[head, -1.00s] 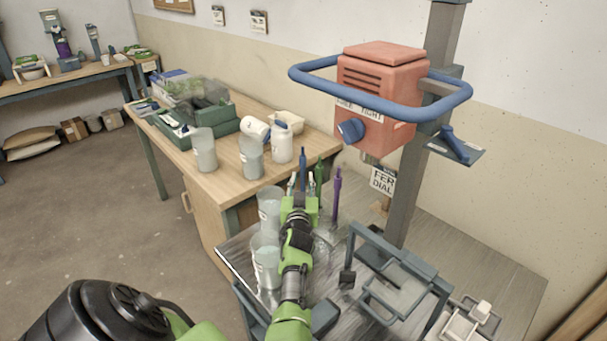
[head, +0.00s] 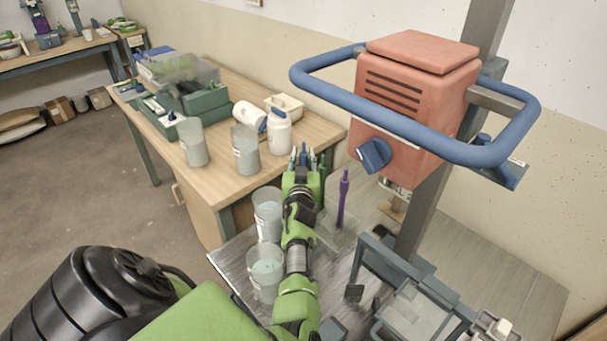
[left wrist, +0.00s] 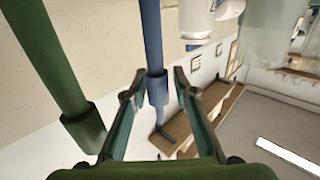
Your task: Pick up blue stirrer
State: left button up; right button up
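The blue stirrer (head: 303,152) stands upright, its lower part hidden behind my left gripper (head: 304,160) in the head view. In the left wrist view the blue stirrer (left wrist: 152,40) lies between the two fingers of my left gripper (left wrist: 158,74), with a visible gap on each side. The fingers are open. A green stirrer (left wrist: 55,70) stands close on the left in that view, outside the fingers; it also shows in the head view (head: 322,170). A purple stirrer (head: 343,200) stands to the right. My right gripper is not in view.
Two clear buckets (head: 267,215) (head: 266,275) stand left of my left arm on the grey table (head: 228,268). A red mixer (head: 415,105) with a blue ring guard (head: 420,130) overhangs at right. A wooden table (head: 215,185) behind holds buckets, a white bottle (head: 279,133) and a green box.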

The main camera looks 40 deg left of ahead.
pick_arm(q)
jog(key=shift+s+d+r, duration=0.15)
jog(key=shift+d+r, duration=0.1)
jog(key=shift+s+d+r, duration=0.35)
jog(key=shift+d+r, duration=0.05)
jog(key=shift+r, duration=0.05)
jog(key=c, duration=0.7)
jog(key=shift+f, duration=0.1)
grip_shut()
jog(key=shift+w+a+f, duration=0.1)
jog(key=shift+a, duration=0.05)
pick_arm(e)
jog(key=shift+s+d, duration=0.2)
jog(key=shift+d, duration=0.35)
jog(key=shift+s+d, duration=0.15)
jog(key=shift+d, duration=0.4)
